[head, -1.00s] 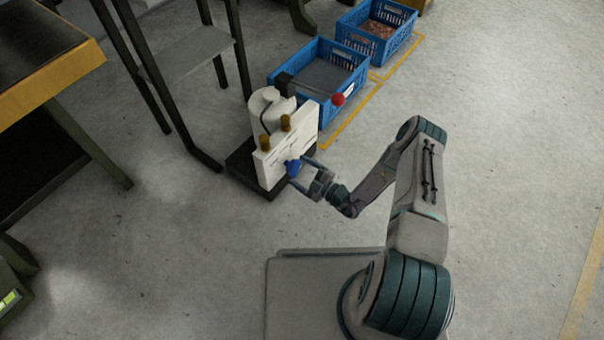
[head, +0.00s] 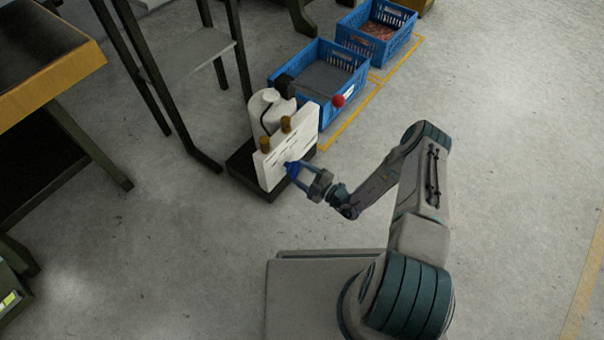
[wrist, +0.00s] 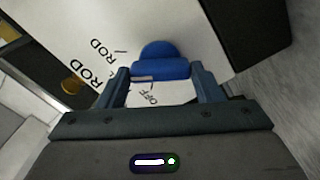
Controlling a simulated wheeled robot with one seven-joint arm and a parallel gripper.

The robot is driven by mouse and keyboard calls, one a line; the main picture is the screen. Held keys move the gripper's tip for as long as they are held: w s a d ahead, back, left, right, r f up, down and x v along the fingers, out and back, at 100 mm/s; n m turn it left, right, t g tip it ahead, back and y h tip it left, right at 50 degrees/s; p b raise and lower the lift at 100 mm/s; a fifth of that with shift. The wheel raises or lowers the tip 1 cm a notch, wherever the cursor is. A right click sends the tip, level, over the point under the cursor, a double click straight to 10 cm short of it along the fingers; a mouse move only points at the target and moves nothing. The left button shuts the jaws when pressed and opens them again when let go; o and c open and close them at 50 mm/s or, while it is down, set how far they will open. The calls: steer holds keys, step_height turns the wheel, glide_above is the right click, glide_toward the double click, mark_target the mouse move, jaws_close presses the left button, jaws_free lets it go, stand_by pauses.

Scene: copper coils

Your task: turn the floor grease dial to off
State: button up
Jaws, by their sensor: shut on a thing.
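The blue dial (head: 291,168) sits on the front of a white panel (head: 271,174) on the floor unit. In the wrist view the dial (wrist: 160,50) shows a round body with a raised bar, lying roughly level across the picture. My gripper (head: 295,174) is shut on the dial, one finger at each end of the bar; it also shows in the wrist view (wrist: 160,78). The word OFF (wrist: 152,97) is printed just below the bar, between the fingers. Two ROD labels (wrist: 94,75) are at the left. Which mark the dial points to is unclear.
A white container (head: 268,105) and brass-coloured caps (head: 265,145) stand at the panel. A red ball (head: 338,100) is close by at the upper right. Blue crates (head: 345,112) stand behind, and a dark-legged stand (head: 185,130) is at the left. Floor to the right is clear.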

steer(key=n+p, duration=0.1)
steer(key=n, duration=0.6)
steer(key=n+p, duration=0.1)
steer(key=n, duration=0.2)
steer(key=shift+n, duration=0.3)
steer(key=shift+n+p, duration=0.55)
steer(key=shift+n, duration=1.05)
steer(key=o, duration=1)
steer(key=p+v, duration=0.3)
steer(key=v, duration=1.1)
steer(key=shift+a, duration=0.1)
